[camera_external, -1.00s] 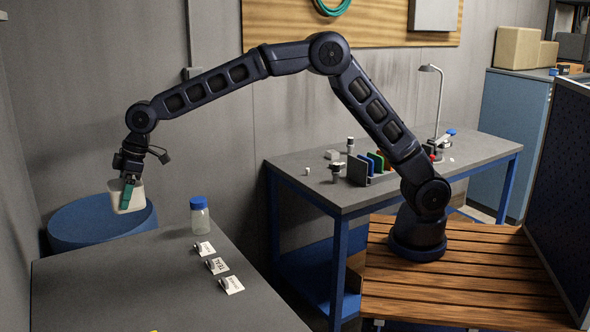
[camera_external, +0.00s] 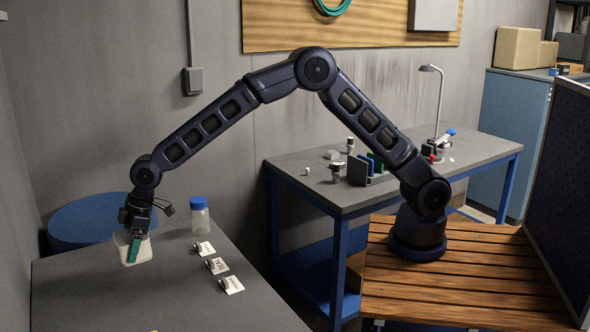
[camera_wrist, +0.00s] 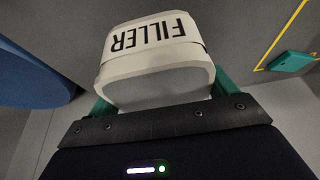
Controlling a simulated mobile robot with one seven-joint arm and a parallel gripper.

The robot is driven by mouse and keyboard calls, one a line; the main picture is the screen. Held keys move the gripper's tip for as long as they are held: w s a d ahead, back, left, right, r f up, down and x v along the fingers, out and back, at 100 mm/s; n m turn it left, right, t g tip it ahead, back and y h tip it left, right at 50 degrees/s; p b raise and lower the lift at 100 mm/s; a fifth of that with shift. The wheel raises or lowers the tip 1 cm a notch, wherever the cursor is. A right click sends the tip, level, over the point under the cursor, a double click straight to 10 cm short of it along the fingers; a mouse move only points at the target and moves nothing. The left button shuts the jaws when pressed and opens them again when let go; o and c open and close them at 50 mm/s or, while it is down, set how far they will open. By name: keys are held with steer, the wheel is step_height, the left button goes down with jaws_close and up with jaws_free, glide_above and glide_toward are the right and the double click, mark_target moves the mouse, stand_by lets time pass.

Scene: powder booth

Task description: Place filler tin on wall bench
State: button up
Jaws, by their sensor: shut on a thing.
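The filler tin (camera_external: 147,250) is a whitish, rounded box; its label reads FILLER in the wrist view (camera_wrist: 152,38). My gripper (camera_external: 134,252) points down with its green fingers shut on the sides of the tin; the wrist view shows a finger on either side. The tin is upright over the far left part of the grey bench (camera_external: 130,300) in the foreground, close to its surface. I cannot tell whether it touches. Another grey-topped bench with blue legs (camera_external: 300,180) stands against the back wall.
A clear jar with a blue lid (camera_external: 200,215) stands right of the tin. Several label cards (camera_external: 217,265) lie along the bench's right side. A blue drum (camera_external: 85,222) stands behind the bench. The middle and front of this bench top are largely bare.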

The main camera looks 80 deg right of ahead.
steer(key=shift+f, duration=3.1)
steer(key=shift+f, duration=0.1)
steer(key=o, duration=1.2)
steer(key=shift+f, duration=0.1)
steer(key=v, duration=1.2)
steer(key=shift+r, duration=0.2)
